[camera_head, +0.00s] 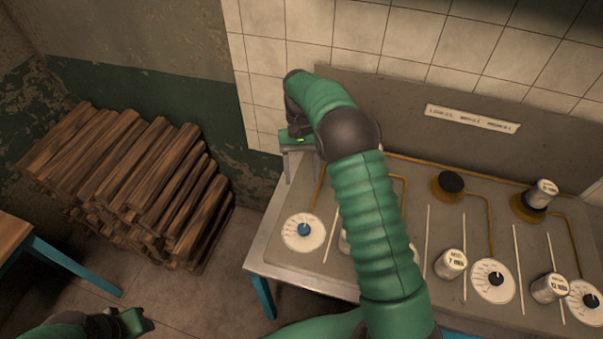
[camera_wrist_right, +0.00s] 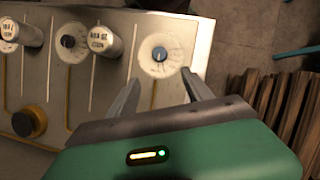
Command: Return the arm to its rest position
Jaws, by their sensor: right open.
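My right arm reaches across the head view, and its right gripper (camera_head: 301,165) hangs over the left edge of the stove panel (camera_head: 333,254). In the right wrist view the gripper (camera_wrist_right: 160,88) has its two fingers spread with nothing between them. A white dial with a blue knob (camera_wrist_right: 159,54) lies beyond the fingertips; the dial (camera_head: 303,231) also shows in the head view. My left gripper (camera_head: 130,321) is low at the bottom left, apart from everything; its fingers do not show clearly.
Labelled cans stand on the panel, one (camera_head: 451,263) near the middle and one (camera_head: 550,288) at right. Another can (camera_head: 543,191) is on the right burner. The middle burner (camera_head: 451,183) is bare. Stacked wood (camera_head: 140,185) lies at left. A blue-legged table (camera_head: 12,236) is at the left edge.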

